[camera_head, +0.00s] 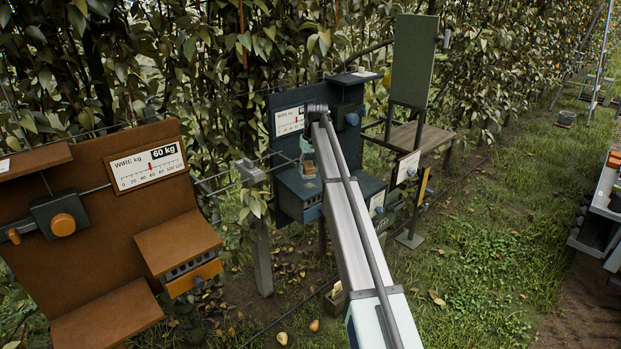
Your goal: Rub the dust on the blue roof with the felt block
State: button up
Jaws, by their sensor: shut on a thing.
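The blue roof (290,185) is the sloped top of a small box on the dark blue panel (283,105) in the middle of the view. My arm reaches up to this panel, and my gripper (308,159) points down over the roof. It is shut on a small tan block, which looks like the felt block (309,169). The block is at or just above the roof; I cannot tell whether they touch. Dust on the roof is too small to make out, and my arm hides the roof's right part.
An orange-brown panel (100,210) with its own roof (178,240) stands at the left. A green board (413,60) stands behind at the right, near a wooden table (420,138). Wires and a post (261,240) are left of the blue panel. Open grass (480,250) lies at the right.

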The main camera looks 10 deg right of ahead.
jog(key=shift+w+r, duration=0.1)
jog(key=shift+w, duration=0.2)
jog(key=b, duration=0.2)
send_over(305, 190)
jog(key=shift+s+d+f, duration=0.1)
jog(key=shift+s+f, duration=0.05)
jog(key=shift+f, duration=0.8)
jog(key=shift+s+d+f, duration=0.1)
jog(key=shift+f, duration=0.9)
jog(key=shift+s+d+f, duration=0.1)
jog(key=shift+s+f, duration=0.05)
jog(key=shift+f, duration=0.8)
jog(key=shift+w+a+f+b, duration=0.15)
jog(key=shift+f+b, duration=0.3)
jog(key=shift+f, duration=0.55)
jog(key=shift+w, duration=0.1)
jog(key=shift+w+d+r, duration=0.1)
jog(key=shift+w+d, duration=0.4)
jog(key=shift+d, duration=0.35)
jog(key=shift+w+d, duration=0.45)
jog(key=shift+d, duration=0.45)
jog(key=shift+s+a+f, duration=0.2)
jog(key=shift+s+a, duration=0.4)
jog(key=shift+a, duration=0.3)
jog(key=shift+s+a+f, duration=0.15)
jog(key=shift+s+a, duration=0.45)
jog(key=shift+a, duration=0.3)
